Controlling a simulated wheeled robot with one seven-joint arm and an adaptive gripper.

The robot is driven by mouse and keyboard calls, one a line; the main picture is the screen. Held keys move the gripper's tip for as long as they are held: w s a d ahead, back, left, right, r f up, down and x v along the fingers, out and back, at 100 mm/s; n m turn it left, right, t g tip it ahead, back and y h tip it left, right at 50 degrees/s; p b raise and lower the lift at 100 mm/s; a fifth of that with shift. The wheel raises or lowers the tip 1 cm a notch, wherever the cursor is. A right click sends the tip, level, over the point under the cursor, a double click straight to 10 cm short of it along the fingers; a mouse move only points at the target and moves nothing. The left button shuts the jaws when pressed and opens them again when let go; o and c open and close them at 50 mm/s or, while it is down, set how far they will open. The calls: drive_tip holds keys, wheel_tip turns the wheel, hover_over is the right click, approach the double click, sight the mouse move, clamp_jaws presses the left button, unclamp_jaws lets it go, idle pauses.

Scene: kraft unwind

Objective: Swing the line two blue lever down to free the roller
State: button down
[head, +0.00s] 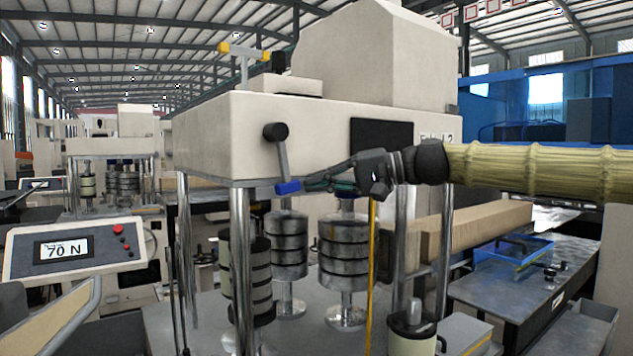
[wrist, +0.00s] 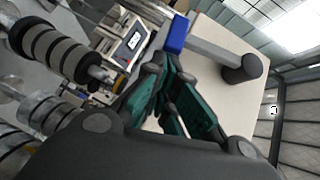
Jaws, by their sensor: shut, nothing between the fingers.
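The blue-tipped lever (head: 282,160) hangs from a dark round pivot on the front of the cream machine housing (head: 215,140). It points down, slightly tilted, with its blue end (head: 288,188) at the housing's lower edge. My gripper (head: 308,184) comes in from the right, with its fingertips just right of the blue end. In the wrist view the blue end (wrist: 178,32) is just beyond my shut, empty fingertips (wrist: 168,58); I cannot tell whether they touch it. A label ending in 2, partly hidden by my arm, is on the housing.
Stacked dark rollers (head: 287,250) and metal posts stand under the housing. A yellow vertical strip (head: 372,250) is below my wrist. A display reading 70 N (head: 65,249) is at left. A blue tray (head: 515,250) lies on a bench at right.

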drive_tip(key=w+b+v, duration=0.2)
drive_tip(key=w+v, duration=0.1)
drive_tip(key=v, duration=0.9)
drive_tip(key=shift+s+d, duration=0.45)
drive_tip(key=shift+d, duration=0.2)
drive_tip(key=shift+f, duration=0.1)
